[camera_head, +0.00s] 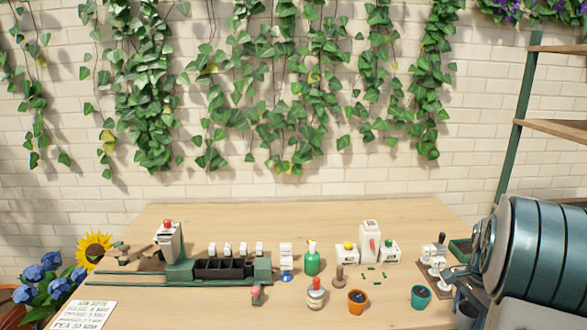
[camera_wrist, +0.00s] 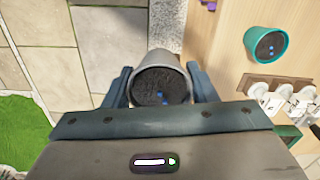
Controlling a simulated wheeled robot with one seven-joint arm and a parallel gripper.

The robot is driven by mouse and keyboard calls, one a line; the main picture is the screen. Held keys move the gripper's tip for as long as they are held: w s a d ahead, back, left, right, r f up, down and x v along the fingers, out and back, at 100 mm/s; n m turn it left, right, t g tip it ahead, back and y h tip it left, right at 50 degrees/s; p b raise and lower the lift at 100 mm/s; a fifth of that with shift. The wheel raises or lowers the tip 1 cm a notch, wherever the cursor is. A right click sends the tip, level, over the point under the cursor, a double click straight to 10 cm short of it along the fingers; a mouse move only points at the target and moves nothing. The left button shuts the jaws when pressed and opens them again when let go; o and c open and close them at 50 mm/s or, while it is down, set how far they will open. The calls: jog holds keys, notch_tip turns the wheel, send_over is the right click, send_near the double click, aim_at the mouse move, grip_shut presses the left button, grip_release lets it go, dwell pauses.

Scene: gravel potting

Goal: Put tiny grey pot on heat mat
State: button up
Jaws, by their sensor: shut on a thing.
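The tiny grey pot (camera_wrist: 160,82) is filled with dark soil and has small blue bits on top. In the wrist view it sits between the two fingers of my gripper (camera_wrist: 160,88), which is shut on it. Behind it in that view are floor tiles, with the table edge to the right. In the head view my gripper (camera_head: 466,284) is at the right, with the grey pot (camera_head: 467,309) low beside my arm and partly hidden. I cannot make out a heat mat in either view.
A teal pot (camera_head: 420,297) and an orange pot (camera_head: 357,301) stand near the front of the wooden table (camera_head: 200,303). A board with white pieces (camera_head: 437,268) is close to my gripper. A black-celled tray (camera_head: 225,268) is at left. Bottles and boxes stand mid-table.

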jog(key=w+a+f+n, duration=0.1)
jog(key=a+f+n, duration=0.7)
jog(key=a, duration=0.4)
jog(key=w+a+f+n, duration=0.2)
jog(key=a+f+n, duration=0.6)
jog(key=a, duration=0.5)
jog(key=shift+w+a+f+p, duration=0.2)
jog(key=shift+a+p, duration=0.1)
jog(key=shift+p, duration=0.1)
